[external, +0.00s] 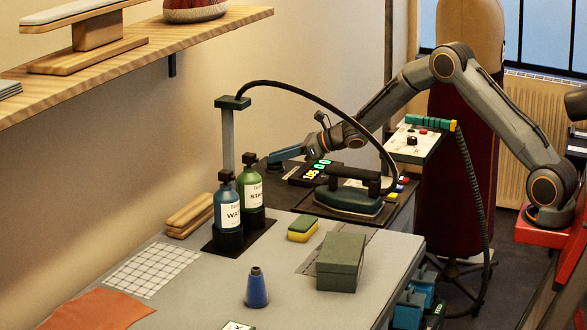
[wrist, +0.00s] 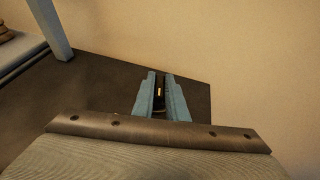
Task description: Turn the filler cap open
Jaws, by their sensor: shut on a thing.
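My gripper (external: 276,158) reaches left over the dark station at the back of the table, near the wall. In the wrist view its two blue fingers (wrist: 161,78) stand close together, pointing away from the camera. They are shut on the filler cap (wrist: 159,104), a small dark piece with a light orange mark, seen only as a narrow strip between them. The fingers hide most of the cap, and its turn angle cannot be told. The dark station top (wrist: 95,105) spreads around and below the fingers.
An iron (external: 350,196) with a black hose stands right of the gripper. A grey post (external: 228,140) and blue and green bottles (external: 251,196) stand to the left. A control box (external: 410,143) is beside my arm. The wall is close behind the fingers.

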